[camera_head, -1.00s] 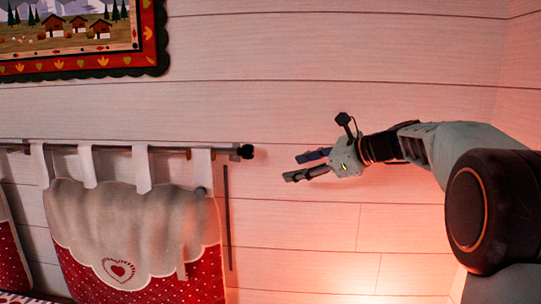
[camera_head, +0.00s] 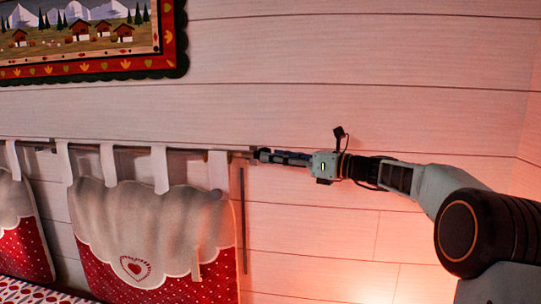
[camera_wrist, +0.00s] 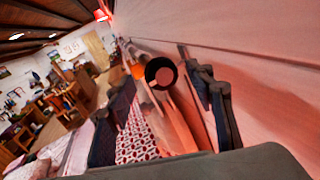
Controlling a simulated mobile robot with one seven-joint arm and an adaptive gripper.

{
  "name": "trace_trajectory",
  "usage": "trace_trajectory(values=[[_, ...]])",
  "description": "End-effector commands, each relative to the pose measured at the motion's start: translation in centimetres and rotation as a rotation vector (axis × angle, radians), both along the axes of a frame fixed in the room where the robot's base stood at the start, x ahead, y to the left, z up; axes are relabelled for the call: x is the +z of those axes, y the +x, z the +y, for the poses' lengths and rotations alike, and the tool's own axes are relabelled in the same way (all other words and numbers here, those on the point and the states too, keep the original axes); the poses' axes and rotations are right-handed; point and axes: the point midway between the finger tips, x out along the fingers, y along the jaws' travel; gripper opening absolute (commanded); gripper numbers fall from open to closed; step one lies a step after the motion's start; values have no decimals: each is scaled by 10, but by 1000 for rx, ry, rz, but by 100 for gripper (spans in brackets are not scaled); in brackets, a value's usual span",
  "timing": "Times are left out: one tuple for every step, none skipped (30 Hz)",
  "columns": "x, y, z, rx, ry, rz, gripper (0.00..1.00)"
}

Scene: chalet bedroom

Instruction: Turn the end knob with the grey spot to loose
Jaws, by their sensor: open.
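The curtain rod (camera_head: 190,152) runs along the wall, and its right end has a dark end knob. In the wrist view the end knob (camera_wrist: 161,73) shows end-on as a black ring with a lighter, reddish middle. I cannot make out a grey spot on it. My gripper (camera_head: 265,156) points left along the rod, with its fingertips at the rod's end, largely covering the knob in the head view. It is open. In the wrist view the two dark fingers (camera_wrist: 161,85) stand on either side of the knob, with gaps showing; I see no contact.
Red and cream curtain panels (camera_head: 150,230) hang by tabs below the rod, left of my gripper. A framed picture (camera_head: 95,67) hangs above. The plank wall (camera_head: 400,70) runs close behind the arm. The wrist view shows furniture (camera_wrist: 65,95) far at left.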

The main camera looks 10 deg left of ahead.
Motion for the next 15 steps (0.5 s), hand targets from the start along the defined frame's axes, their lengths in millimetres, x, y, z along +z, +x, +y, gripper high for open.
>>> trace_trajectory(values=[[0,2,7,1,0,0,49],[0,3,10,1,-1,0,49],[0,4,13,0,-1,0,49],[0,4,15,0,0,0,49],[0,5,17,-1,0,0,49],[0,5,18,-1,0,0,49],[0,5,19,0,0,0,49],[0,6,20,-1,-1,0,49],[0,6,20,-1,-1,0,49],[0,6,20,-1,-1,0,49],[0,6,20,-1,-1,0,49],[0,6,20,-1,-1,0,49],[0,6,20,-1,-1,0,49],[0,6,20,-1,-1,0,49],[0,6,20,-1,-1,0,49]])
